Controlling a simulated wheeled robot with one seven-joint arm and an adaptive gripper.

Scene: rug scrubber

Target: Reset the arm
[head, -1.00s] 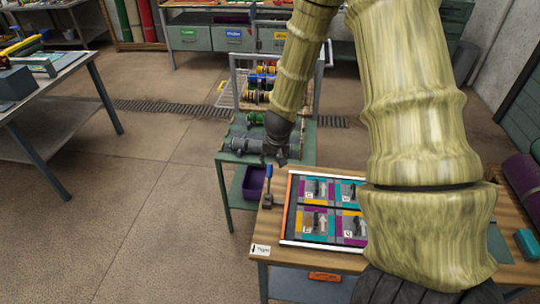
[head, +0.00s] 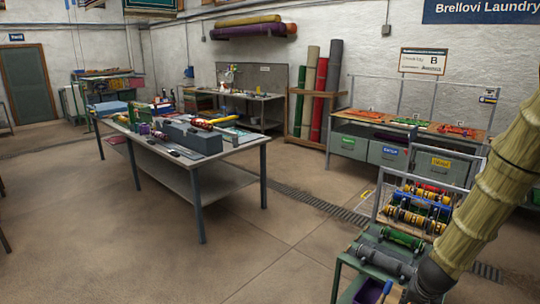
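My arm, with a pale yellow-green ribbed cover, comes down from the right edge in the head view. Its dark end, my gripper (head: 426,284), is at the bottom right, in front of the right side of the green cart (head: 349,263). The fingers are cut off or too dark to make out, so I cannot tell whether they are open or shut. No held thing can be made out.
A grey roller (head: 383,262) and a green roller (head: 402,239) lie on the cart, with a rack of colored rollers (head: 418,212) behind. A metal worktable (head: 207,180) with tools stands left of centre. Open floor (head: 130,255) lies in front of it.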

